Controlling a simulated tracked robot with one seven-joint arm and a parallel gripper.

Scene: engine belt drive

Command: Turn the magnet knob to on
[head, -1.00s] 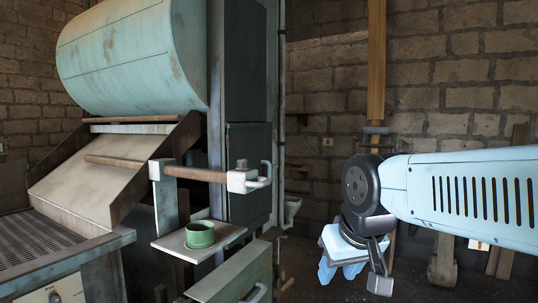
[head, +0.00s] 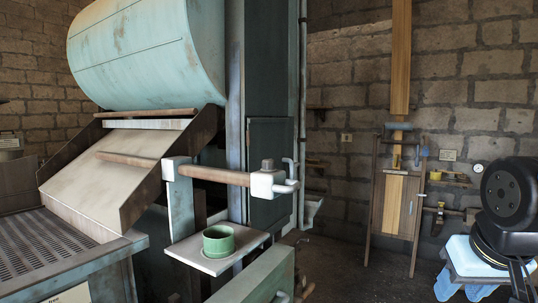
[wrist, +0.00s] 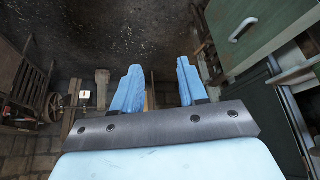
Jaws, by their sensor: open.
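A light panel (head: 75,293) with small lettering shows at the bottom left of the head view, below the grated bed of the machine. Its lower part is cut off by the picture edge, and no knob is visible on it now. My gripper (head: 466,284) is at the lower right of the head view, far from the panel and partly cut off. In the wrist view, its two blue fingers (wrist: 158,85) stand apart with nothing between them, above dark floor.
A big blue drum (head: 150,50) sits above a sloped chute (head: 110,178). A bar with a white end block (head: 268,184) and a shelf with a green cup (head: 219,240) jut out between the panel and my gripper. A green drawer box (wrist: 240,28) is close in the wrist view.

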